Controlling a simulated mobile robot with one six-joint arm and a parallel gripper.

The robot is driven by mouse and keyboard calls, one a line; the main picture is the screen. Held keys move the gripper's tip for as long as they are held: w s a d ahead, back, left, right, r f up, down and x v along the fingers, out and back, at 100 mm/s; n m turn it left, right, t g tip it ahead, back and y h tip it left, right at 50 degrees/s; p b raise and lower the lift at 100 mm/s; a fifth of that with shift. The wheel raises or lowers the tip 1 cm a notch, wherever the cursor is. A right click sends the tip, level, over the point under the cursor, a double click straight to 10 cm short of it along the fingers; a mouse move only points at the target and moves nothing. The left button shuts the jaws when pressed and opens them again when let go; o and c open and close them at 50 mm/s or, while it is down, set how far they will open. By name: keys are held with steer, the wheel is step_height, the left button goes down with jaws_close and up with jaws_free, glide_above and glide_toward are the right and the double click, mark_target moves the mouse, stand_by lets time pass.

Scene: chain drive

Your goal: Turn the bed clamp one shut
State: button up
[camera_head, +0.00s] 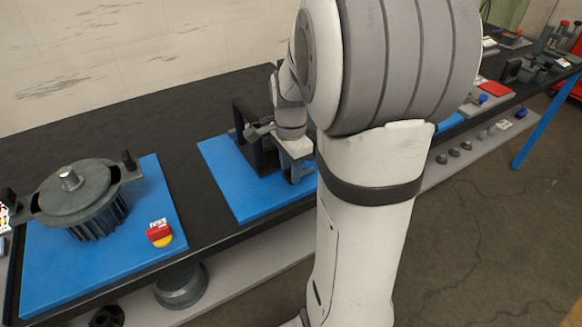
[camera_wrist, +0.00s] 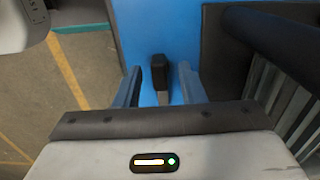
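In the wrist view a dark block-ended handle (camera_wrist: 160,72), which looks like the handle of bed clamp one, stands over a blue mat. My gripper (camera_wrist: 159,78) has its two fingers apart, one on each side of the handle, with blue showing in the gaps. I cannot tell how far down the fingers reach along it. In the head view my gripper (camera_head: 299,172) points down at the right side of a dark framed fixture (camera_head: 262,150) on the blue mat (camera_head: 245,208). My arm hides the mat's right part, and the clamp is not clear there.
A finned grey motor-like unit (camera_head: 88,200) and a red-yellow block (camera_head: 160,233) stand on the left blue mat (camera_head: 60,280). The dark table (camera_head: 190,170) is bare between the mats. A ribbed dark body (camera_wrist: 285,75) rises close to the gripper's right in the wrist view.

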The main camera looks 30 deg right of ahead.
steer(key=shift+f, duration=0.2)
steer(key=shift+c, duration=0.4)
jaws_close()
